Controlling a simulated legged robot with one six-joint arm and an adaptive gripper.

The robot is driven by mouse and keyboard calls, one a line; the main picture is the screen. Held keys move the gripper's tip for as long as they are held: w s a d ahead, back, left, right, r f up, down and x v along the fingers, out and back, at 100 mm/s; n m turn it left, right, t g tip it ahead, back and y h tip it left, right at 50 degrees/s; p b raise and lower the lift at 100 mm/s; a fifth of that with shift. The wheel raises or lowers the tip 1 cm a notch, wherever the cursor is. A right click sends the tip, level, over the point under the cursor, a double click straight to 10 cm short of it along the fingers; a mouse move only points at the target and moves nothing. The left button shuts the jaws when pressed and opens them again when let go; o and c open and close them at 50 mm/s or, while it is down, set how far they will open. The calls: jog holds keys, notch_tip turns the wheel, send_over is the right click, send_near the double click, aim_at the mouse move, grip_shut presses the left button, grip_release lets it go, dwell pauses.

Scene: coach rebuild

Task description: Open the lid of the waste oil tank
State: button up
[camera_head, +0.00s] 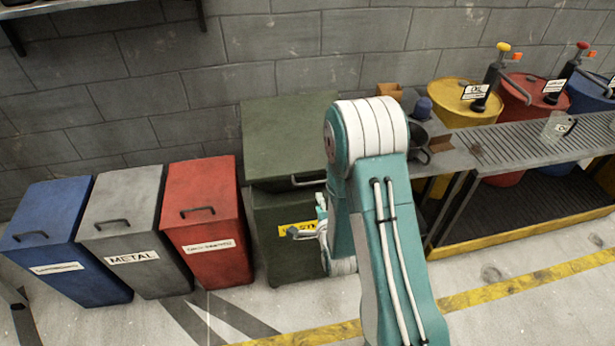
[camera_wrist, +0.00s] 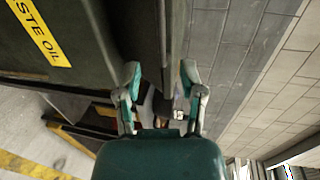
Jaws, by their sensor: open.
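The waste oil tank (camera_head: 265,235) is a dark green box standing against the wall in the head view. Its green lid (camera_head: 285,125) lies shut on top, with a metal bar handle (camera_head: 308,181) at the front edge, partly hidden by my arm. A yellow label (camera_head: 297,229) is on the tank's front; it reads "STE OIL" in the wrist view (camera_wrist: 38,32). My gripper (camera_head: 308,217) is at the tank's front, just below the handle. In the wrist view my gripper (camera_wrist: 161,82) is open and empty, its fingers spread on either side of a dark edge.
Blue (camera_head: 60,240), grey (camera_head: 135,230) and red (camera_head: 205,215) bins stand left of the tank. A metal bench (camera_head: 500,140) with oil drums (camera_head: 455,90) behind is at the right. A dark mug (camera_head: 420,140) stands near the bench's left end. The floor in front is clear.

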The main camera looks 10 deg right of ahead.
aim_at(313, 182)
jog(key=x, duration=1)
jog(key=shift+w, duration=0.15)
jog(key=shift+d, duration=0.1)
grip_shut()
